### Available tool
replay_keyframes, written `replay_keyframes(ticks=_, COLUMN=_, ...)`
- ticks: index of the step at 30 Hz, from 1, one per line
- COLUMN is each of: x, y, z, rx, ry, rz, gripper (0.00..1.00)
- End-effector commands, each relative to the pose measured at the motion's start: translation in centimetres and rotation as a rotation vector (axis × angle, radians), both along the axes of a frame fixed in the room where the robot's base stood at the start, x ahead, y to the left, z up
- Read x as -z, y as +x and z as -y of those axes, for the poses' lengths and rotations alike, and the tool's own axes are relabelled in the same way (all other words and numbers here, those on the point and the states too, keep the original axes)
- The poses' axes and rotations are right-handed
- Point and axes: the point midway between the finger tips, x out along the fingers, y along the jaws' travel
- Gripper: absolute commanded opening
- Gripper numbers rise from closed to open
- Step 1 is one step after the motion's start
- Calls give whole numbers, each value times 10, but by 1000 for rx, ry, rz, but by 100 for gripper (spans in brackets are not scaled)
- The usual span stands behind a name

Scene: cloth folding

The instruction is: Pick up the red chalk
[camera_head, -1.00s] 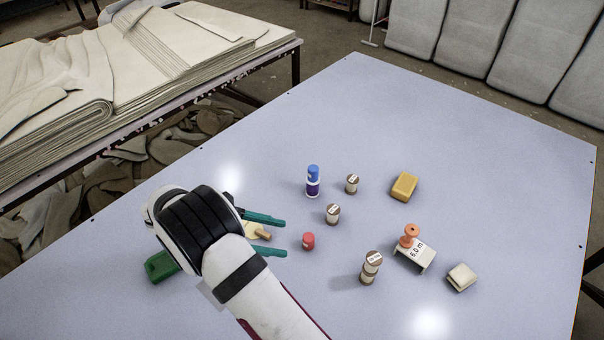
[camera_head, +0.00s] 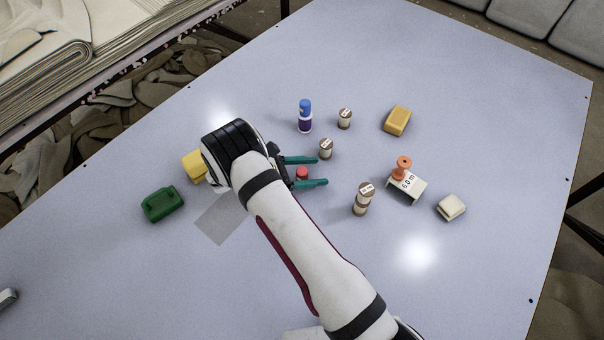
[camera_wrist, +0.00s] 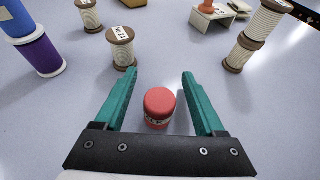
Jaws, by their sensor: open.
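The red chalk (camera_head: 302,173) is a short red cylinder standing upright on the table. In the wrist view the red chalk (camera_wrist: 159,104) shows a pale printed band round its lower part. My gripper (camera_head: 307,172) is open, with its two teal fingers on either side of the chalk. In the wrist view my gripper (camera_wrist: 160,75) has a visible gap between each finger and the chalk. The fingers do not touch it.
Blue and purple spools (camera_head: 305,117), a yellow block (camera_head: 397,121), an orange-knobbed weight (camera_head: 403,167), a white block (camera_head: 451,207) and a green block (camera_head: 163,204) are around. The table's (camera_head: 480,75) far part is clear.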

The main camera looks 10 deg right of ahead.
Motion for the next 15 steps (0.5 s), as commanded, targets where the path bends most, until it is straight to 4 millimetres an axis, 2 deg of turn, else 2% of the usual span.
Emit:
replay_keyframes(ticks=5, x=0, y=0, z=1, rx=0, ry=0, rz=0, gripper=72)
replay_keyframes(ticks=6, x=0, y=0, z=1, rx=0, ry=0, rz=0, gripper=68)
replay_keyframes(ticks=15, x=0, y=0, z=1, rx=0, ry=0, rz=0, gripper=14)
